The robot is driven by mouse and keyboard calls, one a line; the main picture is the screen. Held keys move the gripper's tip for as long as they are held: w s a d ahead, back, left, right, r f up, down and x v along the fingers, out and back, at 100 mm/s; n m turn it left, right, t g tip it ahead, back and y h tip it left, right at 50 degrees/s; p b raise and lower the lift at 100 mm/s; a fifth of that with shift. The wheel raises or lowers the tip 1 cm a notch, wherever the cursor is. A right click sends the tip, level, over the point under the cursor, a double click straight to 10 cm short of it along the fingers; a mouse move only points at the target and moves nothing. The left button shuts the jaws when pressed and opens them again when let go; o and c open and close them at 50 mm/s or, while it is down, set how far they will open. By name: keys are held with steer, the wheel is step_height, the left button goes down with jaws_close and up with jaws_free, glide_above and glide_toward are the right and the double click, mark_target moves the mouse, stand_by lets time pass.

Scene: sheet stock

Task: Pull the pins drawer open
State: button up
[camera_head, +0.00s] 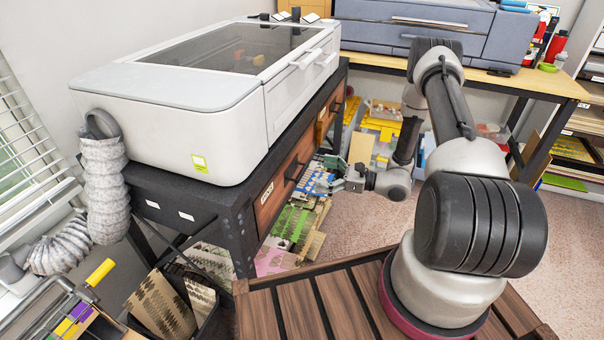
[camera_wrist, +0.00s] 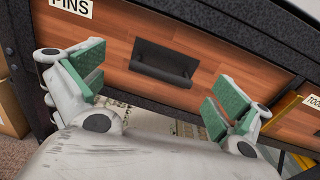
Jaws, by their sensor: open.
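The pins drawer (camera_wrist: 120,45) has a reddish wood front and a white label reading PINS at its upper left in the wrist view. It looks shut in its black frame. Its dark handle (camera_wrist: 165,63) is in the middle of the front. My gripper (camera_wrist: 155,88) is open, with green pads either side of the handle's line and nothing between them. It appears short of the handle, not touching it. In the head view the drawer (camera_head: 285,185) is under the white machine, and my gripper (camera_head: 330,183) is to its right, facing it.
A second wood-fronted drawer (camera_wrist: 302,122), its label partly cut off, is to the right. The white machine (camera_head: 200,100) stands on the black bench (camera_head: 190,190). Coloured sheets (camera_head: 295,222) lie below the drawer. Carpet (camera_head: 350,215) is open right of the bench.

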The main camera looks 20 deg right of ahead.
mark_target(302, 171)
steer(key=shift+m+t, duration=0.6)
steer(key=shift+m, duration=0.1)
steer(key=w+a+f, duration=0.1)
steer(key=a, duration=0.1)
steer(key=w+a, duration=0.1)
steer(key=w, duration=0.1)
steer(key=w+a+f, duration=0.1)
steer(key=w+a, duration=0.1)
steer(key=shift+a+f, duration=0.3)
steer(key=shift+a, duration=0.05)
steer(key=shift+s, duration=0.1)
steer(key=c, duration=1.2)
steer(key=v, duration=2.1)
steer(key=r+v, duration=0.1)
steer(key=v, duration=0.9)
steer(key=shift+s, duration=0.3)
steer(key=o, duration=1.2)
steer(key=shift+d, duration=0.1)
